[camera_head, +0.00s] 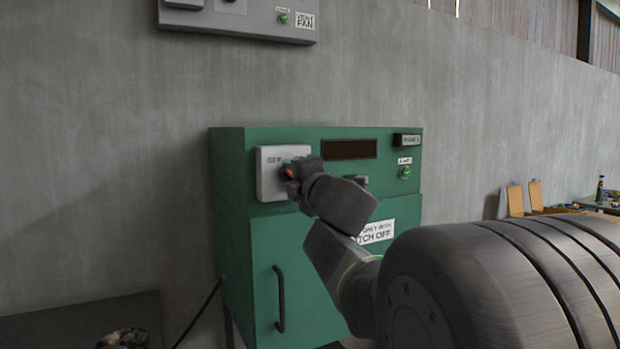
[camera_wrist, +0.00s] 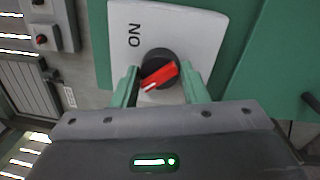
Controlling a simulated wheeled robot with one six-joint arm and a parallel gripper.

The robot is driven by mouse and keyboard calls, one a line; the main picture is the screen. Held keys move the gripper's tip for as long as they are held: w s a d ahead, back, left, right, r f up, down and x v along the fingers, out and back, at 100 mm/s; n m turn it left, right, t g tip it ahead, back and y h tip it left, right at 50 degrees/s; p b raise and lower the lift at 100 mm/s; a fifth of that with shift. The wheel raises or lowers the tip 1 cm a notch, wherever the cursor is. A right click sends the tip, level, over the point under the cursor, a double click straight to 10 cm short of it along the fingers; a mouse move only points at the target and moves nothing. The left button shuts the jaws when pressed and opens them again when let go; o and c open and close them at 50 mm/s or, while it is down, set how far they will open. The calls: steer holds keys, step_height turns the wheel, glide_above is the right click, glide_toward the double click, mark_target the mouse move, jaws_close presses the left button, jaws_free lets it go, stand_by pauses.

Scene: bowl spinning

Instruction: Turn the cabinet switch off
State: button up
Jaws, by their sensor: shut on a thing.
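The green cabinet (camera_head: 240,235) stands against the wall in the head view. Its light grey switch plate (camera_head: 270,160) is at the upper left of the front. The rotary switch (camera_wrist: 158,74) has a black round base and a red handle with a white mark. In the wrist view the handle lies slanted, and the plate (camera_wrist: 120,20) reads "ON", turned sideways. My gripper (camera_head: 293,174) is at the plate, its two green fingers on either side of the switch, shut on it. In the head view my gripper hides most of the switch.
A black door handle (camera_head: 280,300) sticks out below. A grey control box (camera_head: 240,18) hangs on the wall above.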

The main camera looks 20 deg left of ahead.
steer(key=o, duration=0.9)
steer(key=shift+f, duration=0.15)
steer(key=shift+o, duration=0.2)
steer(key=p+v, duration=0.1)
steer(key=v, duration=1.3)
steer(key=shift+a, duration=0.2)
steer(key=x, duration=1.3)
steer(key=shift+w+a+b, duration=0.25)
steer(key=shift+w+b, duration=0.05)
steer(key=shift+b, duration=0.15)
